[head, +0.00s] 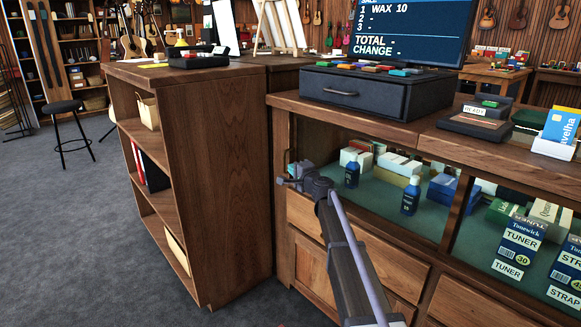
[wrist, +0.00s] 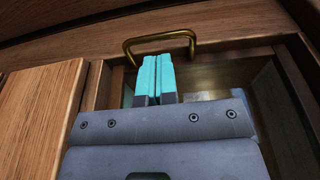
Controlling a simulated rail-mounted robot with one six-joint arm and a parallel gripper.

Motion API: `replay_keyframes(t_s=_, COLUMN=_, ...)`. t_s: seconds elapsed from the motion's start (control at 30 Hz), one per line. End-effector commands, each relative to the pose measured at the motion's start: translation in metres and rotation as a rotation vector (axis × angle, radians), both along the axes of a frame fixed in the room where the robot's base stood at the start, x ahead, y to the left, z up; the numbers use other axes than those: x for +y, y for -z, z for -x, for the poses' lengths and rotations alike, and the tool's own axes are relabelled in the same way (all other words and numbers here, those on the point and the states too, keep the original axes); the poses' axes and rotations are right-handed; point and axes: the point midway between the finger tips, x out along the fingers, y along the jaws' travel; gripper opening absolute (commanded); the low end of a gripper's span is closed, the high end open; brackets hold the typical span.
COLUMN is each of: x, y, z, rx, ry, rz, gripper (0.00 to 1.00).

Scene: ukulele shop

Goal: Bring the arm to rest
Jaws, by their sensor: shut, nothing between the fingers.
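My gripper shows in the wrist view (wrist: 154,72) with its two teal fingers pressed together and nothing between them. A brass handle (wrist: 160,42) on a wooden front lies just beyond the fingertips; I cannot tell whether they touch it. In the head view my arm reaches up from the bottom, with its wrist end at the left end of the glass-fronted counter case.
The counter (head: 440,138) carries a dark cash drawer (head: 375,98), a screen (head: 415,30) and a card holder (head: 555,148). Bottles and boxes stand inside its case. A wooden shelf unit (head: 225,180) stands left of my wrist.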

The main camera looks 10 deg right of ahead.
Motion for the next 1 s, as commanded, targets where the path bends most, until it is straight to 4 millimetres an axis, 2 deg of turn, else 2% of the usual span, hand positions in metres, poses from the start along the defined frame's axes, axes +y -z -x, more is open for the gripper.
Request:
replay_keyframes(t_s=0.03, x=-0.006, y=0.000, z=0.021, rx=0.000, ry=0.002, rz=0.000, gripper=0.00)
replay_keyframes(t_s=0.23, x=-0.025, y=0.000, z=0.074, rx=0.000, ry=0.001, rz=0.001, gripper=0.00)
replay_keyframes(t_s=0.33, x=-0.030, y=0.001, z=0.087, rx=0.000, ry=0.001, rz=0.001, gripper=0.00)
replay_keyframes(t_s=0.47, x=-0.032, y=0.001, z=0.090, rx=0.001, ry=0.000, rz=0.001, gripper=0.00)
replay_keyframes(t_s=0.57, x=-0.021, y=0.005, z=0.095, rx=0.009, ry=-0.069, rz=0.040, gripper=0.00)
replay_keyframes(t_s=0.6, x=-0.011, y=0.012, z=0.105, rx=0.027, ry=-0.132, rz=0.107, gripper=0.00)
replay_keyframes(t_s=0.67, x=0.007, y=0.032, z=0.135, rx=0.078, ry=-0.249, rz=0.251, gripper=0.00)
replay_keyframes(t_s=0.77, x=0.035, y=0.078, z=0.208, rx=0.227, ry=-0.474, rz=0.529, gripper=0.00)
replay_keyframes(t_s=0.8, x=0.042, y=0.097, z=0.240, rx=0.303, ry=-0.560, rz=0.638, gripper=0.00)
replay_keyframes(t_s=0.87, x=0.045, y=0.121, z=0.287, rx=0.422, ry=-0.670, rz=0.785, gripper=0.00)
replay_keyframes(t_s=0.9, x=0.043, y=0.135, z=0.316, rx=0.504, ry=-0.731, rz=0.874, gripper=0.00)
replay_keyframes(t_s=1.0, x=0.032, y=0.157, z=0.385, rx=0.701, ry=-0.847, rz=1.063, gripper=0.00)
